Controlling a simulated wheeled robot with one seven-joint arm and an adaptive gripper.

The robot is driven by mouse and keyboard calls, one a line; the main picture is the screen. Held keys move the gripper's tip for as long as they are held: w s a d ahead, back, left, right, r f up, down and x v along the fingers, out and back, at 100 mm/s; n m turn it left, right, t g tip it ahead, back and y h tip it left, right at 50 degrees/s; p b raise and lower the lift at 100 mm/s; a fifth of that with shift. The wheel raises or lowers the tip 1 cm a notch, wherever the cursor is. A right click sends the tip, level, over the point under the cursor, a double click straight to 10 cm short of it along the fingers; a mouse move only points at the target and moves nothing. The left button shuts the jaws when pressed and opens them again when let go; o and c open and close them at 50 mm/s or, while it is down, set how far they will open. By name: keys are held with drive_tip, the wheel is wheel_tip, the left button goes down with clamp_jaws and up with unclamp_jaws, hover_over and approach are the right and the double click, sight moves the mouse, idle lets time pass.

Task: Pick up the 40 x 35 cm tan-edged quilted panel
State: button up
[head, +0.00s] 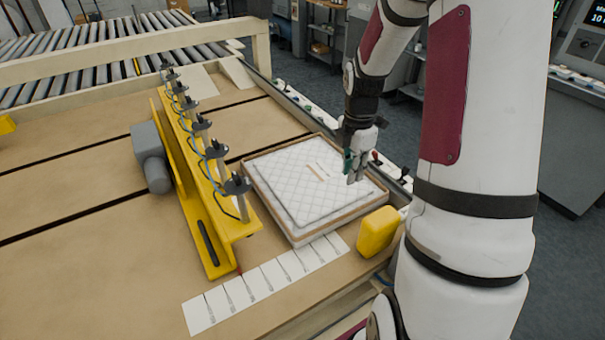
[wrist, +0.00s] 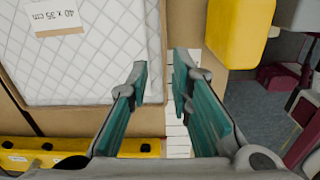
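The white quilted panel (head: 298,199) lies flat on top of a low, tan-edged stack on the table in the head view. In the wrist view the panel (wrist: 100,65) fills the upper left, and its label reads 40 x 35 cm. Tan borders show along its right and lower sides; I cannot tell which layer they belong to. My gripper (head: 356,166) is over the stack's right part in the head view. In the wrist view my gripper (wrist: 163,80) is open, its teal-padded fingers apart with nothing held between them, near the panel's lower right corner.
A yellow block (head: 377,232) stands just right of the stack. A yellow beam (head: 202,180) with several black-capped posts runs along its left. A white marked strip (head: 264,284) lies in front. A rail (head: 300,107) edges the table behind.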

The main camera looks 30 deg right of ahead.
drive_tip(key=f, duration=0.2)
hover_over(347, 213)
drive_tip(key=shift+n, duration=0.3)
wheel_tip(347, 213, down, 8)
drive_tip(key=shift+w+r, duration=0.1)
drive_tip(key=shift+a+f+p, duration=0.1)
drive_tip(key=shift+f+p, duration=0.55)
drive_tip(key=shift+f, duration=2)
clamp_jaws()
